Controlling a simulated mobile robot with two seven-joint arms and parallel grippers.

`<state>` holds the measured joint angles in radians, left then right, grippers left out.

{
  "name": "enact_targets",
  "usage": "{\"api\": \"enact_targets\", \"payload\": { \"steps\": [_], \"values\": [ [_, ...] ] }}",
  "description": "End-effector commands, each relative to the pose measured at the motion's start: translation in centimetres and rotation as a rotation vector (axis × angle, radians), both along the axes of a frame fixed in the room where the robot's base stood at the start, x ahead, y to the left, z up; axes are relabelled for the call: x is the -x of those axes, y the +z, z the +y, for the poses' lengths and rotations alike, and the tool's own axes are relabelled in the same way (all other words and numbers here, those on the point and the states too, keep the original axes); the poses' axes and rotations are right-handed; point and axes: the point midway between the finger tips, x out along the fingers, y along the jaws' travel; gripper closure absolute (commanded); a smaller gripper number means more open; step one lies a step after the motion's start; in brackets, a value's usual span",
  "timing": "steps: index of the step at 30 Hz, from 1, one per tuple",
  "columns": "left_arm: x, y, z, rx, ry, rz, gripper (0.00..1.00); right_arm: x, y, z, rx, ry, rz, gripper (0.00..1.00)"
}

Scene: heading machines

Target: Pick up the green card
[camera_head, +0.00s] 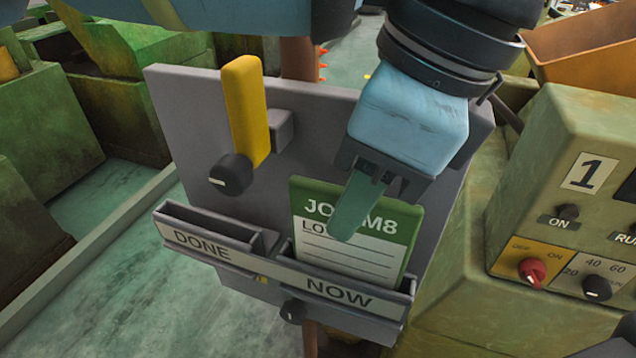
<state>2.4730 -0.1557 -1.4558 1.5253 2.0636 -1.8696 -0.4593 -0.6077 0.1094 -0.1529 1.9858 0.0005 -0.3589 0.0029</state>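The green card (350,262) has a green header and a white lined lower part. It stands in the slot marked NOW (340,292) on a grey board (330,120). My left gripper (372,200) is at the card's upper right part, pointing down. One teal finger lies in front of the card and covers part of its lettering. The other finger shows only near its base, at the card's top edge; its tip is hidden. A gap shows between the fingers, so the gripper looks open. Contact with the card cannot be told. My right gripper is not in view.
A slot marked DONE (200,240) is left of the NOW slot and looks empty. A yellow lever (245,110) and a black knob (231,174) stick out above it. A green control panel (565,200) with knobs stands at the right.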

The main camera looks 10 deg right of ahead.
Motion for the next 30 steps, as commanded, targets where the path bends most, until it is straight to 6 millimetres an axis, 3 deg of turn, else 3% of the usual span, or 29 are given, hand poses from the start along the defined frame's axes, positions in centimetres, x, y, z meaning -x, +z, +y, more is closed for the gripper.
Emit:
{"api": "enact_targets", "payload": {
  "steps": [11, 20, 30],
  "values": [
    [0.00, -0.04, -0.01, 0.001, 0.000, -0.001, 0.65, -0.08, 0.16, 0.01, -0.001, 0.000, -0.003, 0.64],
    [0.00, -0.05, 0.00, 0.000, 0.000, 0.000, 1.00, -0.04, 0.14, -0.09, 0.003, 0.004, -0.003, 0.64],
    [0.00, -0.04, 0.00, -0.001, 0.000, -0.001, 1.00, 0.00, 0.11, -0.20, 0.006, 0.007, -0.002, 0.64]
  ]
}}
